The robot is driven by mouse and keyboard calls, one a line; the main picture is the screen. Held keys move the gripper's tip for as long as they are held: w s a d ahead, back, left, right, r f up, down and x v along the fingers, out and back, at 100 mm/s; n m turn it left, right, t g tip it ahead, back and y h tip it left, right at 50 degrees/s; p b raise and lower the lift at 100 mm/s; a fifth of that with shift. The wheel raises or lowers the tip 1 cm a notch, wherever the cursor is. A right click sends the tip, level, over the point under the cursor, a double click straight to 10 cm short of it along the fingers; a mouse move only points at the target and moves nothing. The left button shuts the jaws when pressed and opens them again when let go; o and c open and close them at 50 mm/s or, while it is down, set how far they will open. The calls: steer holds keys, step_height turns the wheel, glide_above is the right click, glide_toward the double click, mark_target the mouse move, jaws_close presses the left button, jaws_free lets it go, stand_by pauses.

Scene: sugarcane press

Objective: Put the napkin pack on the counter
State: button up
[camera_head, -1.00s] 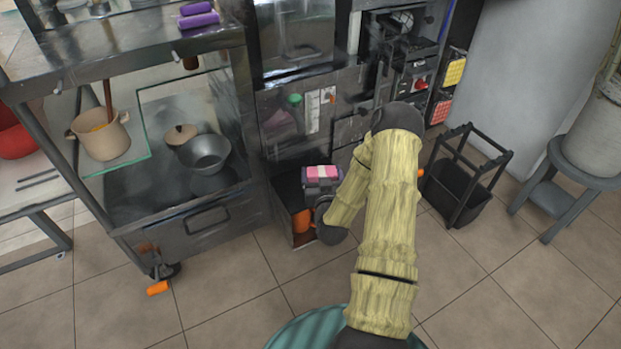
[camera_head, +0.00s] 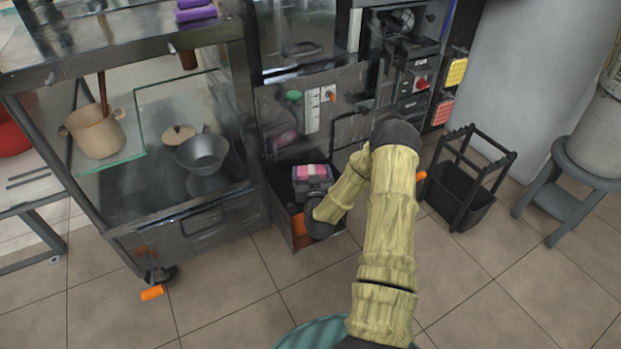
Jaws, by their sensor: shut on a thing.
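The napkin pack (camera_head: 312,171), pink with a pale band across its middle, is in my gripper (camera_head: 312,180) near the middle of the head view. My gripper is shut on it, in front of the lower part of the steel press cabinet. The fingers are small and partly hidden by the pack and my wrist. The steel counter (camera_head: 120,44) is at the upper left, higher than the pack and apart from it.
Purple packs (camera_head: 196,14) lie on the counter's back right part. A black bin (camera_head: 461,192) and a grey stool (camera_head: 570,185) stand right.

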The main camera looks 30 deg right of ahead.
step_height(320, 180, down, 2)
steer(key=shift+f+b, duration=0.15)
steer(key=shift+b, duration=0.2)
steer(key=shift+w, duration=0.35)
steer(key=shift+f, duration=0.15)
steer(key=o, duration=0.9)
